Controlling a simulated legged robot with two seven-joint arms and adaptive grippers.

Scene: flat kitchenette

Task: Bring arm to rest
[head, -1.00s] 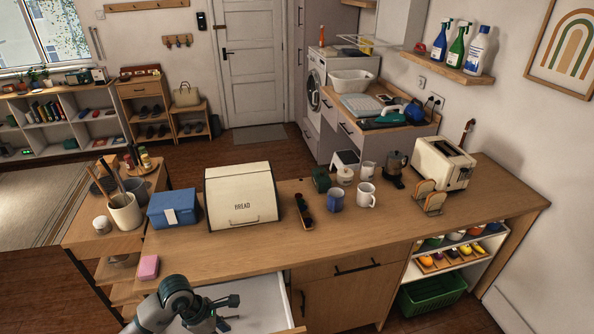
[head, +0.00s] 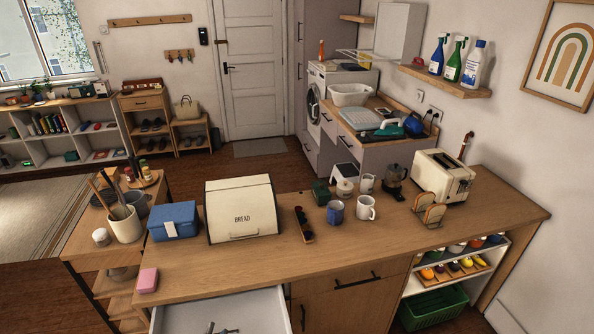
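Only a small grey tip of my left gripper (head: 220,329) shows, at the bottom edge of the head view, in front of the white interior of an open drawer (head: 262,308). Whether its fingers are apart or together cannot be made out. The rest of my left arm is out of the picture. My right gripper and arm are not in view. The drawer sticks out below the front edge of the wooden counter (head: 330,262), and its front is cut off by the picture's bottom edge.
A pink block (head: 147,280) lies near the counter's front left edge, close to the drawer. A blue box (head: 173,221) and a bread box (head: 241,209) stand behind. Mugs (head: 366,208) and a toaster (head: 443,177) are further right. The counter's front strip is mostly clear.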

